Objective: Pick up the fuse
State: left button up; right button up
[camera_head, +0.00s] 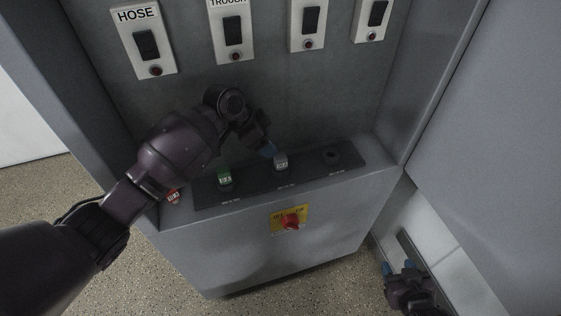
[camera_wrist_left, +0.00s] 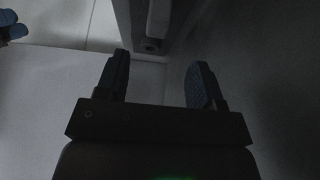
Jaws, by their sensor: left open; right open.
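A green fuse (camera_head: 225,174) and a grey fuse (camera_head: 281,162) stand in sockets on the dark panel (camera_head: 255,187) of the cabinet ledge. A red fuse (camera_head: 173,196) lies at the left end of the ledge, partly hidden by my left arm. My left gripper (camera_head: 267,148) is above the panel, just left of and behind the grey fuse, apart from it as far as I can tell. Its two fingers (camera_wrist_left: 158,76) stand open and empty in the left wrist view; no fuse shows there. My right gripper (camera_head: 399,267) is open and empty at the lower right.
An empty round socket (camera_head: 331,156) is at the panel's right. A red rotary switch (camera_head: 291,222) on a yellow plate sticks out of the front face. Several black switches, one labelled HOSE (camera_head: 146,45), line the back wall. Cabinet side walls bound the ledge left and right.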

aim_at(280, 156)
pick_arm(q)
jog(key=x, duration=0.3)
jog(key=shift+x, duration=2.75)
jog(key=shift+s, duration=0.2)
jog(key=c, duration=1)
